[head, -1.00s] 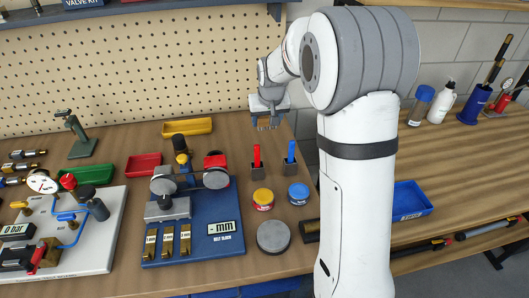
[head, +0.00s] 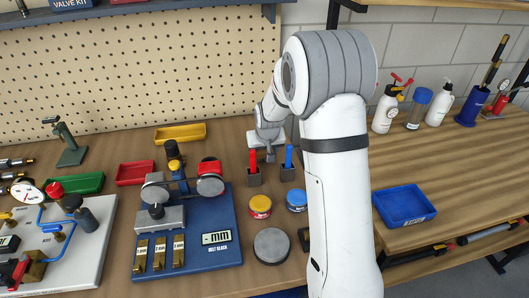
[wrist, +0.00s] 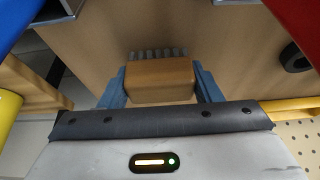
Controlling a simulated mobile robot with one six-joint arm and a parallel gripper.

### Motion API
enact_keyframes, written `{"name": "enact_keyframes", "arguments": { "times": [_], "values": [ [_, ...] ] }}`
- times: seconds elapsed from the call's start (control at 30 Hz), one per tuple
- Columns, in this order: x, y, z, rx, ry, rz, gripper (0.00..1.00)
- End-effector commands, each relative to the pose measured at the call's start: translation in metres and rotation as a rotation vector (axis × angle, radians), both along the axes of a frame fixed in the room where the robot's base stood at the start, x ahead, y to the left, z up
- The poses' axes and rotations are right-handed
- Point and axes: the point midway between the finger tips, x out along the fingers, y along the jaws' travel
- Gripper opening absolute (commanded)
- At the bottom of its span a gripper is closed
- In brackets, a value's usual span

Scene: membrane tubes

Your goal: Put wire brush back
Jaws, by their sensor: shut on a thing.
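My gripper (head: 268,150) is low over the back of the bench, just behind the red-handled and blue-handled tools in the head view. In the wrist view its blue-grey fingers (wrist: 160,90) are shut on the wire brush (wrist: 160,80), a brown wooden block with a row of grey bristles on its far side. The brush is too small and hidden to make out in the head view. The red handle (head: 253,161) and the blue handle (head: 288,157) stand upright in dark holders in front of the gripper.
A yellow tray (head: 180,133) lies left of my gripper by the pegboard (head: 140,70). Yellow (head: 260,205) and blue (head: 296,199) tins and a grey disc (head: 271,245) sit in front of the holders. A blue tray (head: 404,206) and several bottles are at the right.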

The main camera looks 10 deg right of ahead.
Motion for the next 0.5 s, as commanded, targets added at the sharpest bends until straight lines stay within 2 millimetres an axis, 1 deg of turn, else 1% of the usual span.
{"name": "enact_keyframes", "arguments": {
  "times": [0.03,0.07,0.37,0.4,0.5],
  "values": [
    [-0.0005,0.0002,-0.0057,0.0,0.002,0.0,0.37],
    [-0.0004,0.0002,-0.0073,0.0,0.001,0.0,0.37],
    [0.0,0.0008,-0.0105,0.0,-0.001,0.001,0.37],
    [-0.0001,0.0008,-0.011,0.0,-0.001,0.001,0.59],
    [-0.0001,0.001,-0.0098,0.0,-0.001,0.001,0.67]
  ]
}}
